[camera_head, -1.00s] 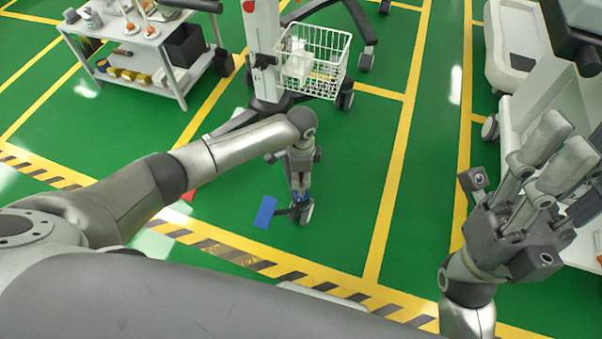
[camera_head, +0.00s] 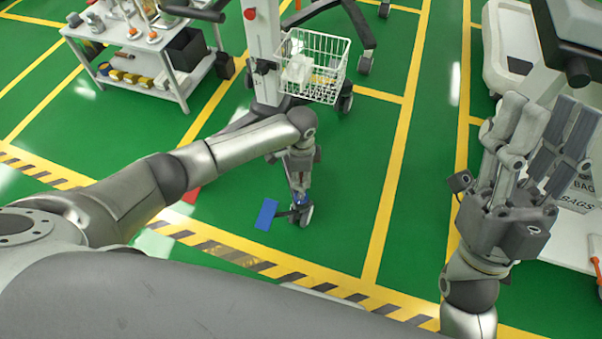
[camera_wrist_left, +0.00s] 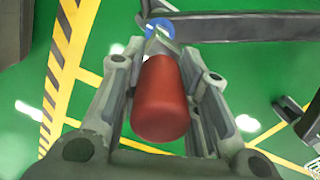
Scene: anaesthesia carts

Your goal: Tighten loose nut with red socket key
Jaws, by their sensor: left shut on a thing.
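The red handle of the socket key (camera_wrist_left: 160,98) is between the fingers of my left gripper (camera_wrist_left: 165,72) in the left wrist view. The gripper is shut on it. The key's metal shaft extends from the handle toward a blue round part (camera_wrist_left: 158,27) at the end of a dark leg; I cannot tell whether they touch. In the head view my left gripper (camera_head: 297,180) points down above a caster (camera_head: 304,214). The nut itself cannot be made out. My right gripper (camera_head: 542,125) is raised at the right, its fingers apart and empty.
A stand with a white wire basket (camera_head: 317,75) is just beyond my left gripper. A grey shelf trolley (camera_head: 165,70) stands at the upper left. A white cart (camera_head: 555,225) is close behind my right gripper.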

